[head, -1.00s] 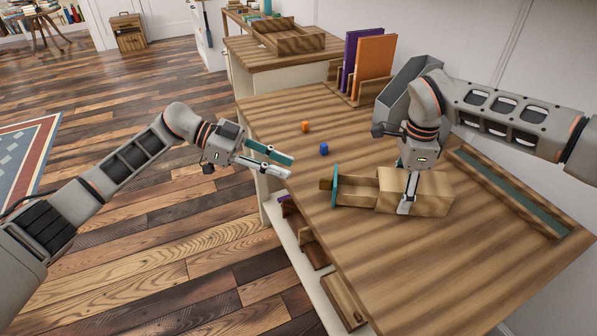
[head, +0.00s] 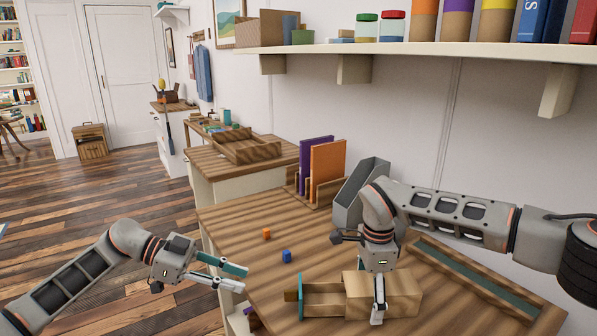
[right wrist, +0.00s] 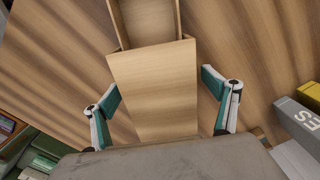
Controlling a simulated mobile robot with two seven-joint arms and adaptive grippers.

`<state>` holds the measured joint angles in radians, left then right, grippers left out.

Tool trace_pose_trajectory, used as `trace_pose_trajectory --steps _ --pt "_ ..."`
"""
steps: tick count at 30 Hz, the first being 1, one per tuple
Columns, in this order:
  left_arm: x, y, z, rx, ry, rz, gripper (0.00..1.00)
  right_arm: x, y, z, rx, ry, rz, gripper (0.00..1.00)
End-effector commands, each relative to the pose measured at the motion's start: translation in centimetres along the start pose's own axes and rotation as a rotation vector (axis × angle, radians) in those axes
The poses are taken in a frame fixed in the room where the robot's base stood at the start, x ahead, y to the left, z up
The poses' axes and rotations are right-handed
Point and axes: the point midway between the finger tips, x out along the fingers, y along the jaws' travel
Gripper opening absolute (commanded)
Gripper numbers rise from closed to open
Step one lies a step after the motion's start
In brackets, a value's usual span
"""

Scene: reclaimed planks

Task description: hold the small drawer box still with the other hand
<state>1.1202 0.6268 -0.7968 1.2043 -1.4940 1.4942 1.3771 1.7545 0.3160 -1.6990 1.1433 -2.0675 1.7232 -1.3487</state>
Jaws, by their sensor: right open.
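The small wooden drawer box (head: 403,294) lies on the desk in the head view. Its drawer (head: 325,301) is pulled out to the left, with a teal front and a small knob. My right gripper (head: 378,303) is above the box with one finger down its near side. The right wrist view shows the box top (right wrist: 155,85) between the two open fingers (right wrist: 158,84), with a gap at the right finger. Contact at the left finger is unclear. My left gripper (head: 243,279) is open and empty, left of the drawer front, near the desk's left edge.
A grey file holder (head: 352,205) and upright books (head: 327,170) stand at the back. A shelf (head: 400,47) runs along the wall above.

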Motion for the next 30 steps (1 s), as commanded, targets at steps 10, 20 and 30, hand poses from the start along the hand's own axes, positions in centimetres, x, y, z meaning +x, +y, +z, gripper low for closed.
trace_pose_trajectory --steps 10,20,30 --pt "-1.2 -0.1 -2.9 0.03 0.002 -0.012 0.25 -3.3 -0.1 0.0 0.0 0.002 -0.009 0.86" --pt "-2.6 -0.2 -6.4 0.064 0.003 -0.027 0.25 -7.2 -0.1 0.0 0.001 0.001 -0.006 0.86" --pt "-2.5 -0.2 -6.1 0.062 0.003 -0.026 0.25 -7.0 0.0 0.0 0.001 0.0 -0.001 1.0"
